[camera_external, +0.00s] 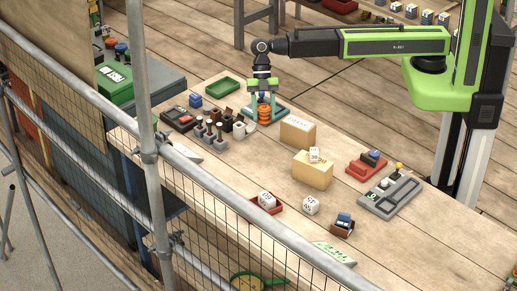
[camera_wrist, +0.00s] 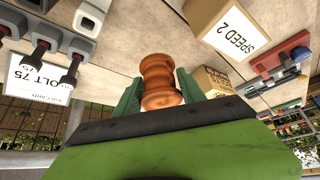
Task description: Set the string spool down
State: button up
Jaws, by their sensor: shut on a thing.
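The string spool (camera_external: 264,113) is orange-brown with a narrow waist. It is upright between the fingers of my gripper (camera_external: 265,119), over a flat grey-green tray (camera_external: 284,106) at the back of the bench. In the wrist view the spool (camera_wrist: 158,72) sits between the two green fingertips of my gripper (camera_wrist: 160,88), which are shut on it from both sides. I cannot tell whether the spool's base touches the tray.
A tan box (camera_external: 297,131) stands just right of the spool. A green tray (camera_external: 222,86) lies behind left. Bare wood lies toward the front right (camera_external: 420,240).

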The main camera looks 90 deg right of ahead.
jog(key=w+d+m, duration=0.1)
jog(key=w+d, duration=0.1)
jog(key=d, duration=0.5)
jog(key=shift+t, duration=0.3)
jog(key=a+f+b, duration=0.2)
jog(key=a, duration=0.1)
jog(key=w+a+f+b, duration=0.1)
jog(key=a+f+b, duration=0.1)
jog(key=a, duration=0.2)
jog(key=w+a+f+b, duration=0.1)
jog(key=a+f+b, duration=0.2)
jog(key=shift+w+a, duration=0.15)
jog(key=shift+a, duration=0.5)
notch_tip(320, 180, down, 4)
jog(key=b, duration=0.4)
jog(key=shift+f, duration=0.2)
jog(key=shift+r, duration=0.2)
jog(key=shift+f, duration=0.15)
jog(key=o, duration=1.4)
